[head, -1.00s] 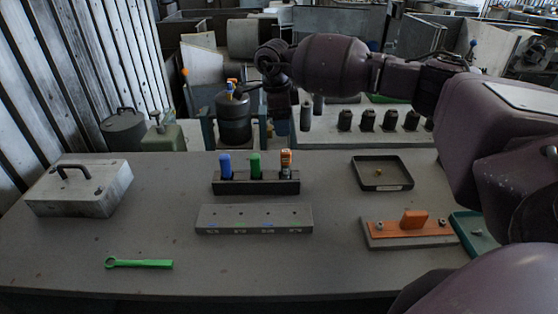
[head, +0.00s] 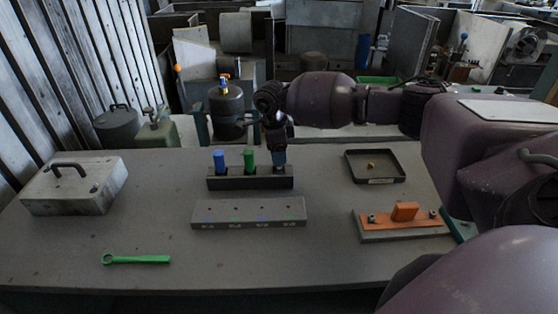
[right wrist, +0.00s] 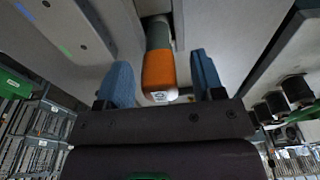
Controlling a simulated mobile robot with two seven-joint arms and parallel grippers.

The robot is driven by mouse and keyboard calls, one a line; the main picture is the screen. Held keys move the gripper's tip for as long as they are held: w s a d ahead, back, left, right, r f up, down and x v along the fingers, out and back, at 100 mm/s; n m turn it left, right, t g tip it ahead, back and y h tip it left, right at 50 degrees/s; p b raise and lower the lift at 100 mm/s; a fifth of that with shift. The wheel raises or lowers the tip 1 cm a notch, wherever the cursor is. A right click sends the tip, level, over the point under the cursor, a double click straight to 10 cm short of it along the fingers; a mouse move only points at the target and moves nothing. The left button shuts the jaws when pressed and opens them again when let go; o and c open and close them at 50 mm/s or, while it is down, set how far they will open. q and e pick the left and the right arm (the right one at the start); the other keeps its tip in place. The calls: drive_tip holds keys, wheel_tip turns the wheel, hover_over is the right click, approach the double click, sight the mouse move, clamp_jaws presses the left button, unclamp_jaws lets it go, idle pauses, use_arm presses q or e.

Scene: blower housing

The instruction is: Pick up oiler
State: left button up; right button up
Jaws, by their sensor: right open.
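The oiler, which I take to be the orange-and-grey tube (right wrist: 159,70), shows in the right wrist view between the two blue fingers of my right gripper (right wrist: 162,76). Gaps show on both sides of it, so the fingers are open and apart from it. In the head view my right gripper (head: 278,152) hangs pointing down over the right end of the dark rack (head: 235,183) and hides the tube there. A blue-topped tube (head: 219,162) and a green-topped tube (head: 249,161) stand in the rack to its left. My left gripper is not in view.
A grey block (head: 249,212) lies in front of the rack. A black tray (head: 375,180) and an orange fixture (head: 404,223) lie to the right. A metal case (head: 74,190) and a green wrench (head: 136,259) lie to the left. The front middle table is clear.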

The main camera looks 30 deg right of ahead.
drive_tip(key=c, duration=1.1)
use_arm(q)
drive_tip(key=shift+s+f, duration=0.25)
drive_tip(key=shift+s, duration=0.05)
use_arm(e)
drive_tip(key=shift+r, duration=0.1)
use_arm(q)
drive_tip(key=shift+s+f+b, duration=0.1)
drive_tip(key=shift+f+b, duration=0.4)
use_arm(e)
wheel_tip(320, 180, up, 20)
